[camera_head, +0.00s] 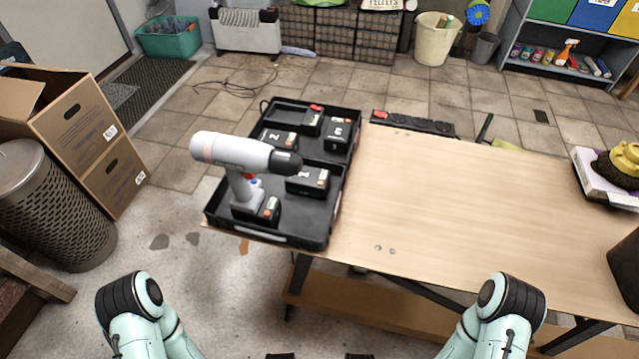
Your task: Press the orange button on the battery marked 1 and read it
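An open black case (290,228) lies on the left end of the wooden table. A battery marked 2 (277,138) and a battery marked 3 (337,137) sit in its far half. Another battery (307,181) lies in the near half, right of the drill; its mark is too small to read surely. A grey and white drill (235,155) stands upright in the near half with a battery (268,208) at its foot. Orange spots show on the batteries, too small to make out as buttons. Both my arms show at the bottom edge, but neither gripper is in view.
A charger with a red part (311,122) sits at the case's far side. A black power strip (413,123) lies by the table's far edge. The wooden table (450,215) is clear in the middle. A yellow object on a white box (605,178) stands at right.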

